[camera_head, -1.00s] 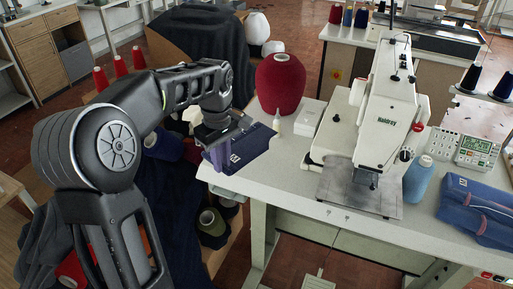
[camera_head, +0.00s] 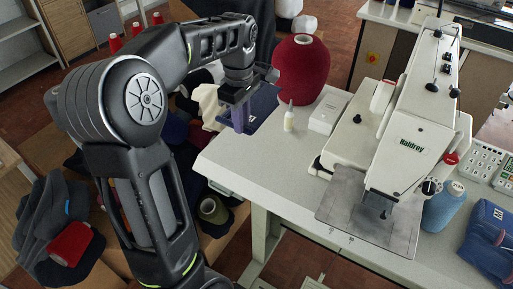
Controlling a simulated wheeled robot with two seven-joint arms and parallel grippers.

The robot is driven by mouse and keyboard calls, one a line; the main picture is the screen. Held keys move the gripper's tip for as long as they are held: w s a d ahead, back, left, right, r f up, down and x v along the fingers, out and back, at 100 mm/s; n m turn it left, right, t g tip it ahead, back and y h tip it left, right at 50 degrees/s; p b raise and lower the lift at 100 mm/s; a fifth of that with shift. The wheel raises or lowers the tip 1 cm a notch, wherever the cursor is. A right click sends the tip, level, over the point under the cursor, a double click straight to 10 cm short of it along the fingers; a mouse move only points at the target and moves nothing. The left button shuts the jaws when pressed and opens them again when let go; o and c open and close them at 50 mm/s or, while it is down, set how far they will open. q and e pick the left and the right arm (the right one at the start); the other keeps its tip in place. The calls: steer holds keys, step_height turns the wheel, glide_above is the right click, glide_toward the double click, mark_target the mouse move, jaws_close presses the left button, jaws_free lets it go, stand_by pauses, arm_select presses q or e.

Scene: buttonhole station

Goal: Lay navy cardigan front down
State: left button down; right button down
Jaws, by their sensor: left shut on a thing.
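The navy cardigan (camera_head: 264,106) is a folded dark blue bundle at the left end of the pale sewing table (camera_head: 285,165). My left gripper (camera_head: 238,125), with purple fingers, points down at the cardigan's left side and is shut on it. The gripper hides part of the cardigan, and I cannot tell which face of it is down. My right gripper is not in view.
A red yarn cone (camera_head: 300,70), a small bottle (camera_head: 288,118) and a white box (camera_head: 328,113) stand close behind and right of the cardigan. The sewing machine (camera_head: 410,135) fills the table's middle. A blue folded garment (camera_head: 490,240) lies at the right. The front left tabletop is clear.

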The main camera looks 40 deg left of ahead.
arm_select(q)
steer(key=p, duration=0.1)
glide_above(244, 173)
step_height(244, 173, down, 14)
steer(key=shift+f, duration=0.1)
steer(key=shift+d+f, duration=0.1)
steer(key=shift+f, duration=1.8)
steer(key=shift+f, duration=0.25)
steer(key=c, duration=1.4)
jaws_free()
steer(key=shift+r, duration=0.1)
step_height(244, 173, up, 12)
steer(key=shift+s+r+b, duration=0.1)
steer(key=shift+r+b, duration=0.1)
steer(key=shift+b, duration=0.2)
